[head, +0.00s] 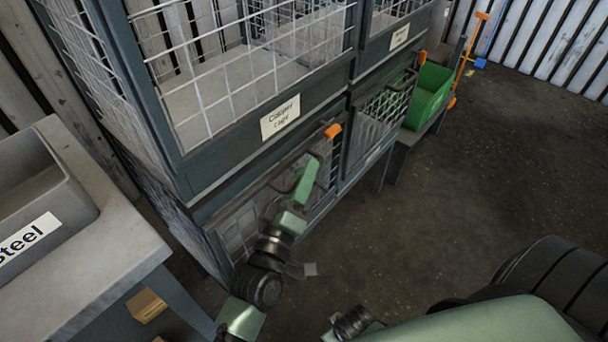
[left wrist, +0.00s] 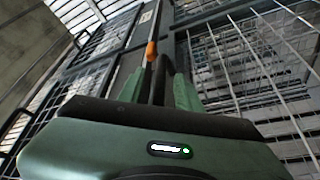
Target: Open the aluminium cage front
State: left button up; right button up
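The lower left cage front (head: 240,232) is a dark frame with wire mesh and stands closed, as far as it shows. Its name label is not readable, so I cannot confirm it is the aluminium one. A dark bar handle (head: 279,186) crosses it, with an orange latch (head: 333,131) above. My left gripper (head: 308,178) is at this handle. In the left wrist view, its green fingers (left wrist: 158,82) lie on both sides of the dark bar, close against it, and the orange latch (left wrist: 151,50) shows beyond. My right gripper is not in view.
The copper cage (head: 220,85) is directly above. Another lower cage (head: 378,122) with a handle is to the right, then a green bin (head: 428,95). A table (head: 110,270) with a grey steel bin (head: 40,190) stands at left. Floor (head: 480,160) at right is clear.

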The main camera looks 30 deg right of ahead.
pick_arm(q)
grip_shut()
dwell(1.4)
